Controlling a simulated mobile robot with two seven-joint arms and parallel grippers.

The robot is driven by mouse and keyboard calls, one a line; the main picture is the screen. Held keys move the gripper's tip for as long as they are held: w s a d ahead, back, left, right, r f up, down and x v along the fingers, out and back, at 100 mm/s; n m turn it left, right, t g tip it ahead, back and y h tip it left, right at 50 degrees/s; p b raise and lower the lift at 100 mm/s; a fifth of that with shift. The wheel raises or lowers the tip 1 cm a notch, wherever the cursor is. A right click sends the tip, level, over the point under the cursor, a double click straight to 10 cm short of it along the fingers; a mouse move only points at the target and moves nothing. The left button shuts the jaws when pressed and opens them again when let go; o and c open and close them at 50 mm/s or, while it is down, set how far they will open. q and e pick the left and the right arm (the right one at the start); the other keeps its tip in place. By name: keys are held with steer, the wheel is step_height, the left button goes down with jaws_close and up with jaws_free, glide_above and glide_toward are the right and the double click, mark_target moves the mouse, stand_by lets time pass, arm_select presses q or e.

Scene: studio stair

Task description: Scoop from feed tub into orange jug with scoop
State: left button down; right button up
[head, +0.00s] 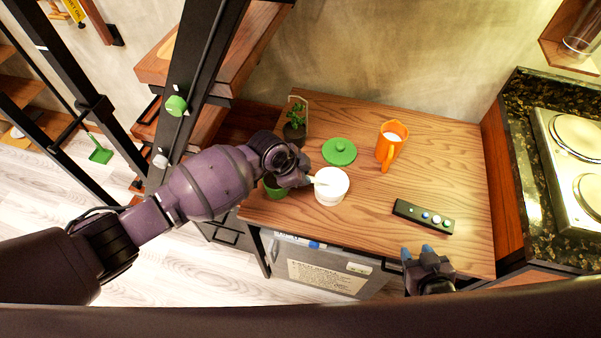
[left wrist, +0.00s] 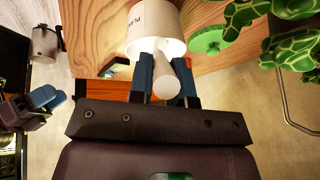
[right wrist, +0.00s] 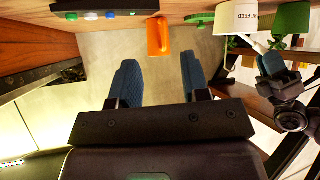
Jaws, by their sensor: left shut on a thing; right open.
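The white feed tub (head: 331,192) stands open on the wooden counter. My left gripper (head: 301,177) is at its left rim, shut on the pale handle of the scoop (head: 319,181). The handle shows between the fingers in the left wrist view (left wrist: 176,83); the scoop's head is hidden in the tub. The orange jug (head: 384,153) stands upright to the right of the tub, handle toward me, with something white inside. It also shows in the right wrist view (right wrist: 158,38). My right gripper (head: 416,256) is open and empty at the counter's front edge.
A green lid (head: 340,152) lies behind the tub. A green container (head: 274,189) stands left of the tub, partly behind my left gripper, and a potted plant (head: 295,128) behind it. A dark strip with buttons (head: 424,217) lies front right. A stove (head: 575,150) is at the right.

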arm_select(q)
steer(key=shift+s+a+h+b, duration=0.15)
steer(key=shift+a+h+b, duration=0.65)
steer(key=shift+b, duration=0.15)
steer(key=shift+a+t+h+b, duration=0.2)
steer(key=shift+t+h+b, duration=0.15)
steer(key=shift+b, duration=0.35)
steer(key=shift+s+a+h+b, duration=0.1)
steer(key=shift+a+h+b, duration=0.15)
steer(key=shift+h+b, duration=0.25)
steer(key=shift+a+r+h+p, duration=0.1)
steer(key=shift+r+h+p, duration=0.2)
steer(key=shift+r, duration=1)
steer(key=shift+a+r, duration=0.1)
steer(key=shift+r, duration=0.15)
arm_select(e)
steer(key=shift+w+f, duration=0.2)
steer(key=shift+f, duration=0.35)
steer(key=shift+w+f, duration=0.2)
steer(key=shift+f, duration=0.3)
